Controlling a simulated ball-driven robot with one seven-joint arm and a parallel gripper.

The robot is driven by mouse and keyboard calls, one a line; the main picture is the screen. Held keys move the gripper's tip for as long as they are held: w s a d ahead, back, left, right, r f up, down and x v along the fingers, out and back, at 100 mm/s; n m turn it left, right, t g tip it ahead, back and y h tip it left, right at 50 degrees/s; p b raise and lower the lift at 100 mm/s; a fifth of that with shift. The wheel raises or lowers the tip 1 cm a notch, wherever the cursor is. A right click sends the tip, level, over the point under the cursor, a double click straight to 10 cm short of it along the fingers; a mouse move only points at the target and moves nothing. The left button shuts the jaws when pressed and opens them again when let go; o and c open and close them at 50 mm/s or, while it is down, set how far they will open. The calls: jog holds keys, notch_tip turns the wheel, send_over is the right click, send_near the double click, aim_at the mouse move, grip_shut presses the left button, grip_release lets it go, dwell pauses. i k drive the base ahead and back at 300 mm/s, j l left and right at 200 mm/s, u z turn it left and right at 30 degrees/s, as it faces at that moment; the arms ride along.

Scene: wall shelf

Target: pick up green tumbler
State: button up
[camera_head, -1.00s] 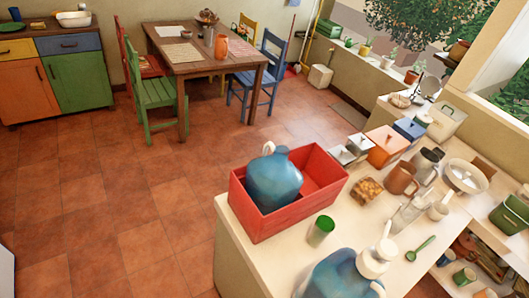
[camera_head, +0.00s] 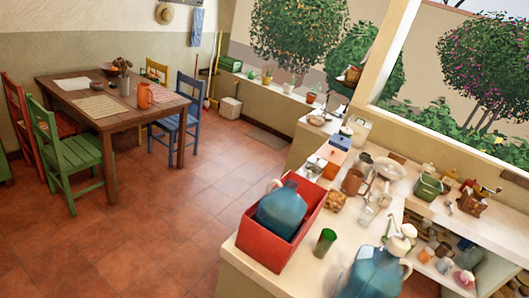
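A second blue jug (camera_head: 371,275) stands to the right of the tumbler, at the bottom of the picture. The tumbler is in plain view, with nothing in front of it. My gripper does not show in this view.
A table (camera_head: 120,117) with chairs stands at the left. The tiled floor (camera_head: 150,235) left of the counter is clear.

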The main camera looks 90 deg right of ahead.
aim_at(328, 236)
jog(key=i+z, duration=0.25)
jog(key=z, duration=0.2)
jog(key=i+z, duration=0.25)
jog(key=z, duration=0.2)
jog(key=i+z, duration=0.2)
jog(key=z, duration=0.25)
jog(key=i+l+z, duration=0.15)
jog(key=z, duration=0.35)
jog(key=i+l+z, duration=0.1)
jog(key=z, duration=0.4)
jog(key=i+z, duration=0.3)
jog(key=z, duration=0.2)
jog(key=i+z, duration=0.2)
jog(key=z, duration=0.25)
